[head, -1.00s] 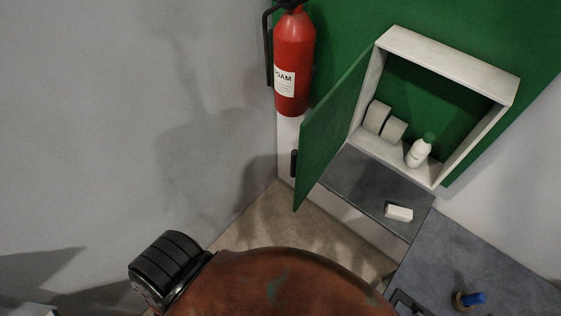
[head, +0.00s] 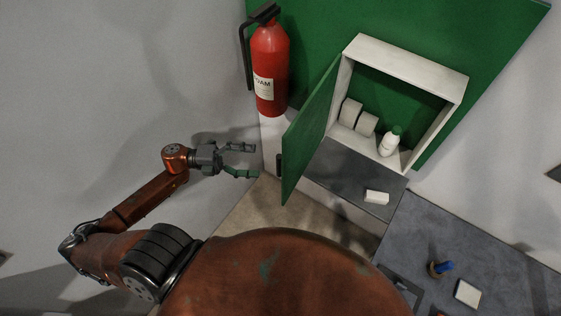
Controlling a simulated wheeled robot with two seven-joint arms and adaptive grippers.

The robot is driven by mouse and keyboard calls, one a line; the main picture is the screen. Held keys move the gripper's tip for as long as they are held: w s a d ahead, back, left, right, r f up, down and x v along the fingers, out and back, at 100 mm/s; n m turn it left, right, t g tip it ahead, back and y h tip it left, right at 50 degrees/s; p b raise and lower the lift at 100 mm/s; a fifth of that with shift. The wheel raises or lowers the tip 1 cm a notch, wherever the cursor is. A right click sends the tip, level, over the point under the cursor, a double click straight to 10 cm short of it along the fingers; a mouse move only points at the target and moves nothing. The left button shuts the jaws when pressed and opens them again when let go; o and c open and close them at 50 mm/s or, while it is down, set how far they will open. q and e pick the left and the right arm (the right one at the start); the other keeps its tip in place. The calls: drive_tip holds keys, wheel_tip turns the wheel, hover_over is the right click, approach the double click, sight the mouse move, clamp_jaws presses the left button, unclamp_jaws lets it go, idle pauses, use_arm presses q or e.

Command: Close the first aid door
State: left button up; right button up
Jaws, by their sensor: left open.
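The first aid cabinet (head: 408,68) is a white open box on the green wall panel. Its green door (head: 309,130) is hinged at the left side and stands wide open, with a dark handle (head: 279,164) on its outer face. My left gripper (head: 254,161) is open and empty, to the left of the door near the handle's height in the picture. A gap shows between its fingertips and the handle; the exact depth between them is hard to tell. My right gripper is not in view.
Two pale boxes (head: 366,124) and a white bottle with a green cap (head: 389,142) stand inside the cabinet. A red fire extinguisher (head: 270,65) hangs left of the door. A white block (head: 377,197) lies on the grey shelf (head: 340,180) below. A grey worktop (head: 460,245) is at the lower right.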

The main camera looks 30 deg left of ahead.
sight(280, 166)
use_arm(q)
drive_tip(key=shift+m+g, duration=0.4)
drive_tip(key=d, duration=0.2)
drive_tip(key=w+d+p, duration=0.1)
drive_tip(key=d, duration=0.1)
drive_tip(key=d+r+p, duration=0.1)
drive_tip(key=d, duration=0.1)
drive_tip(key=shift+w+d+r, duration=0.1)
drive_tip(key=shift+w+d, duration=0.25)
drive_tip(key=shift+w+d+p, duration=0.3)
drive_tip(key=shift+d, duration=0.35)
drive_tip(key=shift+c, duration=0.3)
